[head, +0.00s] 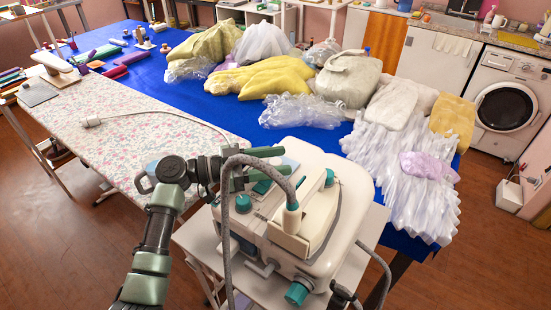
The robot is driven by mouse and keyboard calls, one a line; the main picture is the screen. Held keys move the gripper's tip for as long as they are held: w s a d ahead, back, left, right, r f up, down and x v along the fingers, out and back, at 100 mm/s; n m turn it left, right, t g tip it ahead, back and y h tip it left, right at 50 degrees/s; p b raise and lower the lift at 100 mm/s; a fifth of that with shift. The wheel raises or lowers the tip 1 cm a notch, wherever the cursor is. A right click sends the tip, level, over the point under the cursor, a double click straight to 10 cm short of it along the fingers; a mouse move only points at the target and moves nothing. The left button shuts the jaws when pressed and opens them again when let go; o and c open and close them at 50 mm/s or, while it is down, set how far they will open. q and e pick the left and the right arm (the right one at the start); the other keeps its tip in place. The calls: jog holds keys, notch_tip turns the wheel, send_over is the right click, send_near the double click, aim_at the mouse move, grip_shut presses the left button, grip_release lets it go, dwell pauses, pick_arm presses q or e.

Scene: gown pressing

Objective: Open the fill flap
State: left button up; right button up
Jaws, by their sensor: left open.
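A cream and white steam station (345,200) with teal knobs stands on a small white stand (205,240) in the front middle. An iron (310,228) with a thick grey hose rests on top of it. A small teal piece (262,187) shows on the station's upper left part; I cannot tell for certain whether it is the fill flap. My left gripper (280,163) comes in from the left, open, its green fingers over the station's back left corner. The grey hose passes in front of it, and I cannot tell whether the fingers touch anything. My right gripper is out of view.
A floral ironing board (150,130) lies at left, with a grey cord across it. Behind is a blue-covered table (200,105) with yellow, white and clear-bagged garments. A washing machine (505,105) stands at right. Wooden floor (50,220) is open at left.

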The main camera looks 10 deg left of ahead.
pick_arm(q)
grip_shut()
dwell(1.4)
